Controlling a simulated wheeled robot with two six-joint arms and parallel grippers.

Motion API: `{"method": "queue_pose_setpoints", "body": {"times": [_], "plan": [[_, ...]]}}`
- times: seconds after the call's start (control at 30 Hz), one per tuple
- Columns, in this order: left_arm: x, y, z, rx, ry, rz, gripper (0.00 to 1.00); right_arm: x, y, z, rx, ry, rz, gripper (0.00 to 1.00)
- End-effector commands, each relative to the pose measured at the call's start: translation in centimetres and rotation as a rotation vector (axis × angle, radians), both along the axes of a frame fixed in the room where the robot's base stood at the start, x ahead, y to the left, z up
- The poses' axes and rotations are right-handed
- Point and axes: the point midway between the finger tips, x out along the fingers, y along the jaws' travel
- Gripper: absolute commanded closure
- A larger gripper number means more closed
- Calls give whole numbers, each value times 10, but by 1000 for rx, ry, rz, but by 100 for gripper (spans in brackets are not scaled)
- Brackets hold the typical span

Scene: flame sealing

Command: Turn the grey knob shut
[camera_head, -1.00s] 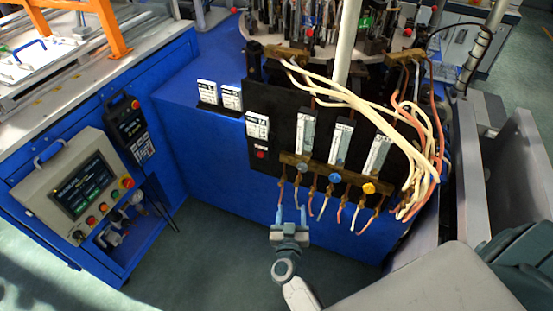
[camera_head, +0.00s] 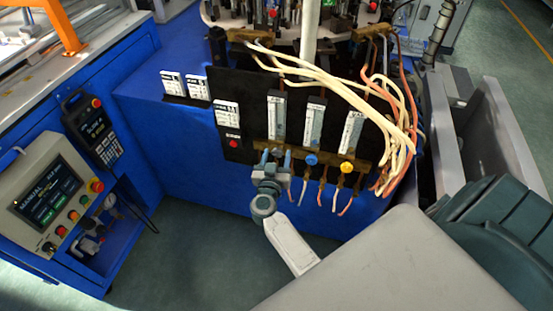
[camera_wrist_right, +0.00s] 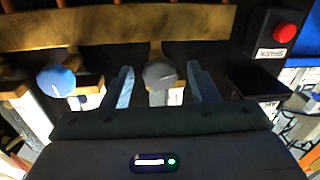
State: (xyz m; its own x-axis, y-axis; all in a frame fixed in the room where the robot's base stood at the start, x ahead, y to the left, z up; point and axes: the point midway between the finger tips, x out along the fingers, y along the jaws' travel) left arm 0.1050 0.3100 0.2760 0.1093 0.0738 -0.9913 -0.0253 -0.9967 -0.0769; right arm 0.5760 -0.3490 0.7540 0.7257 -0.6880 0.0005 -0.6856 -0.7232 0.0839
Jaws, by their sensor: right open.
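The round grey knob (camera_wrist_right: 160,75) shows in the right wrist view, in front of a brass fitting. My right gripper (camera_wrist_right: 161,85) is open, with one blue-grey finger on each side of the knob and a visible gap to each. In the head view my right gripper (camera_head: 271,160) is at the left end of the brass bar (camera_head: 328,165), below the left flow meter (camera_head: 276,117). The grey knob is mostly hidden there between the fingers. My left gripper is not in view.
A blue knob (camera_head: 310,159) and a yellow knob (camera_head: 347,167) sit to the right on the same bar. Cream and orange hoses (camera_head: 400,140) hang at the panel's right. A red button (camera_head: 233,143) is left of the meters. Floor below is clear.

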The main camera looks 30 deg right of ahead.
Motion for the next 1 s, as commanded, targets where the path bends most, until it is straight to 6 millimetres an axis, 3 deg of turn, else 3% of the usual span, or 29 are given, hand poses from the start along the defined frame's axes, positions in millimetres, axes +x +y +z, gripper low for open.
{"method": "queue_pose_setpoints", "body": {"times": [0.3,0.53,1.0], "plan": [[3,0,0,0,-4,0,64,2,-2,0,1,1,0,46],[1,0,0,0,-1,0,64,2,-2,0,0,1,0,89],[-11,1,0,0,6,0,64,2,-2,0,64,-73,1,91]]}}
